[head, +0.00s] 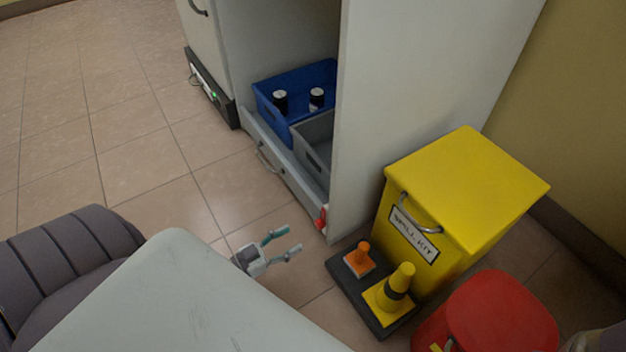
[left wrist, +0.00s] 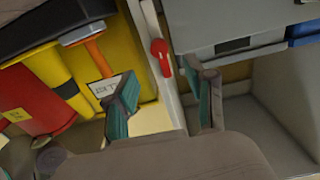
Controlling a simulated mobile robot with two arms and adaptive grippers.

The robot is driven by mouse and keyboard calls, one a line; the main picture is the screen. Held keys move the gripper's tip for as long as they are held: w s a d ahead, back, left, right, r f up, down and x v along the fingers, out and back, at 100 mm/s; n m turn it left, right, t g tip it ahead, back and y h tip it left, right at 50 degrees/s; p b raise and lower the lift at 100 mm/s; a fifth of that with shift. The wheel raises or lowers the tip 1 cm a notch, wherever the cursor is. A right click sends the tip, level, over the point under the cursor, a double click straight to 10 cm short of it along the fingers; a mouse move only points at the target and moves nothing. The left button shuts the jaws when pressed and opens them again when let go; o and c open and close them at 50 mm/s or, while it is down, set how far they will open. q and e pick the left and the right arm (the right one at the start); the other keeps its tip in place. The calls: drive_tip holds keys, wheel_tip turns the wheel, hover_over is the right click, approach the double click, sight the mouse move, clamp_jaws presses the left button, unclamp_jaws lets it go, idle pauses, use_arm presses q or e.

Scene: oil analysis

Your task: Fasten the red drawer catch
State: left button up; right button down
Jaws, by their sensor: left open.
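The red drawer catch (head: 321,218) sits at the lower front corner of the cabinet, at the right end of the grey drawer front (head: 290,181). My left gripper (head: 286,242) is open and empty, to the left of the catch and apart from it in the head view. In the left wrist view the catch (left wrist: 161,56) shows upper centre, beyond and between the two spread fingers of my left gripper (left wrist: 160,88). Whether the drawer is fully shut is hard to tell. My right gripper is not seen.
A blue bin (head: 273,98) with two dark jars and a grey bin (head: 313,141) sit in the cabinet. A yellow spill kit box (head: 467,180), a dark tray (head: 349,289) with a cone, and a red bin (head: 500,312) stand right.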

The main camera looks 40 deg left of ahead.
sight(316, 226)
use_arm(q)
drive_tip(key=b+x, duration=0.2)
drive_tip(key=x, duration=0.4)
drive_tip(key=shift+w+d+f, duration=0.1)
drive_tip(key=shift+w+f, duration=0.1)
drive_tip(key=shift+w+d+r+b, duration=0.15)
drive_tip(key=shift+w+d+b, duration=0.2)
drive_tip(key=shift+w, duration=0.3)
drive_tip(key=shift+c, duration=0.4)
clamp_jaws()
